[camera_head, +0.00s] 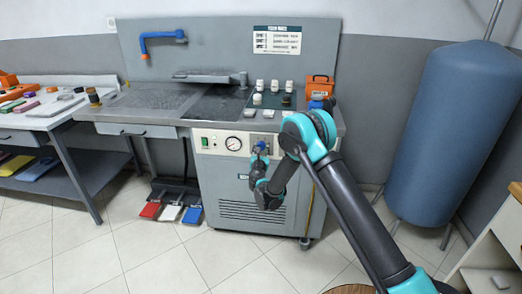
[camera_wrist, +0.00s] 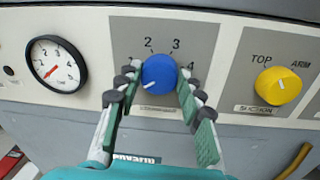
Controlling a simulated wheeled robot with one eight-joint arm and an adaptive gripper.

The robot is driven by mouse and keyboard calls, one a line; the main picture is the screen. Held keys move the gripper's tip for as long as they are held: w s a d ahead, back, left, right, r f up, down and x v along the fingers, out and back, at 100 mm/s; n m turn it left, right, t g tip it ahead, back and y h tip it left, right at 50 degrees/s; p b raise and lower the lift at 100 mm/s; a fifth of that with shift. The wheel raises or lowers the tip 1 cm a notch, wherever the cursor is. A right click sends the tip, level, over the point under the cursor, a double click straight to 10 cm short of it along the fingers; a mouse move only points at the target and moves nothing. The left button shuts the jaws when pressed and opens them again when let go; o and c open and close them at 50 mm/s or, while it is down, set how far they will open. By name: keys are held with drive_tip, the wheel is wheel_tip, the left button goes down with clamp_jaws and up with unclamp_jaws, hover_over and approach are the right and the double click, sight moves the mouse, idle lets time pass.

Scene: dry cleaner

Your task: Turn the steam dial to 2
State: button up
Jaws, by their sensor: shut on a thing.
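The steam dial is a blue round knob (camera_wrist: 160,72) on a grey plate with a number scale. In the wrist view the 2 stands above left of the knob, the 3 above right and a 4 at the right. A short white mark on the knob points to the lower left, away from the 2. My gripper (camera_wrist: 160,78) is shut on the knob, with one finger on its left side and one on its right. The left finger partly covers the left end of the scale. In the head view my gripper (camera_head: 261,155) is at the cabinet's front panel.
A pressure gauge (camera_wrist: 58,64) is left of the dial and a yellow suction knob (camera_wrist: 279,86) is right of it. The ironing table (camera_head: 165,103) is above the panel. Coloured pedals (camera_head: 171,212) are on the floor at left. A blue tank (camera_head: 455,125) stands at right.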

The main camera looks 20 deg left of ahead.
drive_tip(key=shift+m, duration=0.3)
drive_tip(key=shift+s+f+m+t+h, duration=0.15)
drive_tip(key=shift+m+t+h, duration=0.2)
drive_tip(key=shift+m, duration=4.7)
drive_tip(key=shift+w+f+m+t+h, duration=0.1)
drive_tip(key=shift+m+t+h, duration=0.2)
drive_tip(key=shift+m, duration=4.75)
drive_tip(key=o, duration=1.2)
drive_tip(key=shift+c, duration=0.2)
drive_tip(key=shift+s, duration=0.15)
drive_tip(key=r+v, duration=0.1)
drive_tip(key=v, duration=1)
drive_tip(key=shift+s+f, duration=0.35)
drive_tip(key=shift+f, duration=0.1)
